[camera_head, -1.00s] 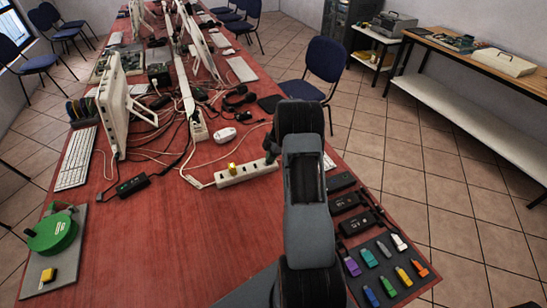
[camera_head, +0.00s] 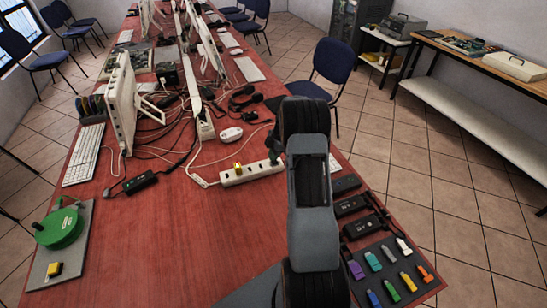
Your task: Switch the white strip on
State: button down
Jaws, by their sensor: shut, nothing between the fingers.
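A white power strip (camera_head: 256,172) lies on the red table, left of my arm. A yellow plug (camera_head: 238,168) sits near its left end, and a white cable leaves that end. The dark tip of my gripper (camera_head: 273,153) shows at the strip's right end, left of my arm. It is shut with nothing visible in it. I cannot tell whether it touches the strip. My arm hides part of the gripper and the table behind it. The switch and its position are too small to make out.
A white mouse (camera_head: 231,134), tangled cables and a black adapter (camera_head: 140,182) lie around the strip. A monitor (camera_head: 121,105) and green reel (camera_head: 60,228) stand left. Black boxes (camera_head: 357,226) and a tray of coloured sticks (camera_head: 378,285) lie right. The table's front middle is clear.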

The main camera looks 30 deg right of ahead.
jog(key=d+b+v, duration=0.1)
jog(key=d+v, duration=0.1)
jog(key=v, duration=1)
jog(key=shift+s+f, duration=0.25)
jog(key=shift+s, duration=0.05)
